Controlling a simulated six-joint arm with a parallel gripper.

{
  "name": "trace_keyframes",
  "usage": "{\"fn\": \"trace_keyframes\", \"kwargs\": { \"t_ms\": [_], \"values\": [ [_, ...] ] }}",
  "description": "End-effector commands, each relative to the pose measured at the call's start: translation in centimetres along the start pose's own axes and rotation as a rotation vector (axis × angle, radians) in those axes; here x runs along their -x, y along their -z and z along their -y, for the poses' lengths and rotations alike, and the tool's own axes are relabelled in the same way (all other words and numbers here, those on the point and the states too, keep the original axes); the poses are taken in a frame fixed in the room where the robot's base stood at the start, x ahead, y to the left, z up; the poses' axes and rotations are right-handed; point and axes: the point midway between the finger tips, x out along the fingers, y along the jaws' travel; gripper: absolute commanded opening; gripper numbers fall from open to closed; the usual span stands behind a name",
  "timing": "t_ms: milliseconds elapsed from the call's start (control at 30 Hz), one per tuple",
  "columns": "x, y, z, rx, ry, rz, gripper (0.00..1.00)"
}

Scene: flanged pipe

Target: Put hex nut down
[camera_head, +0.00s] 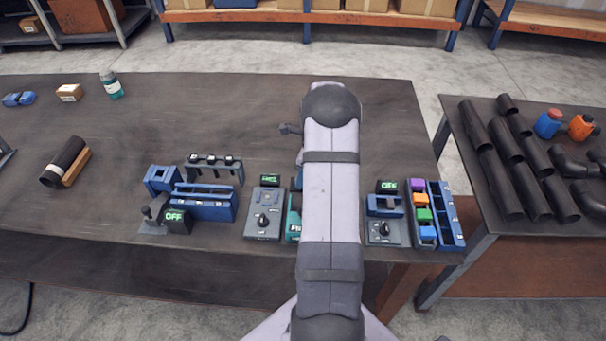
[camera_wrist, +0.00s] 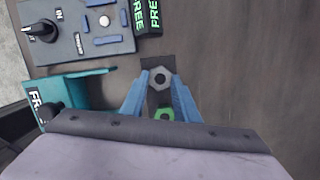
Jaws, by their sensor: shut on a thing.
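A dark square patch (camera_wrist: 157,63) shows just beyond the nut. Whether the nut touches the surface below cannot be told. A small green piece (camera_wrist: 166,113) with a dark hole shows between the fingers, nearer my wrist; what it is cannot be told. In the head view my arm hides the nut and most of the gripper.
A teal fixture (camera_wrist: 75,90) stands close left of the fingers. A grey panel (camera_wrist: 95,28) with a knob and a green-lettered display (camera_wrist: 148,14) lie beyond it. The dark table (camera_wrist: 240,70) is clear to the right. Colored blocks (camera_head: 422,214) stand right of my arm.

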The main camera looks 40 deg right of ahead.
Motion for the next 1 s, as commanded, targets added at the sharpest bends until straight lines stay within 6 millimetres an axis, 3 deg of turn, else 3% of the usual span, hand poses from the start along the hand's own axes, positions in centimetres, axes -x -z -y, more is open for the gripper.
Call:
{"fn": "trace_keyframes", "kwargs": {
  "t_ms": [267,300,367,400,800,1000],
  "values": [
    [-0.3,0.0,0.0,0.0,0.0,0.0,0.12],
    [-0.3,0.1,0.0,0.0,0.0,0.0,0.3],
    [-0.3,0.1,0.0,0.0,0.0,0.0,0.44],
    [-0.3,0.0,0.0,0.0,0.0,0.0,0.46],
    [0.2,0.0,0.1,0.0,0.001,0.001,0.46],
    [2.3,0.0,0.1,-0.001,0.003,0.002,0.46]
  ]
}}
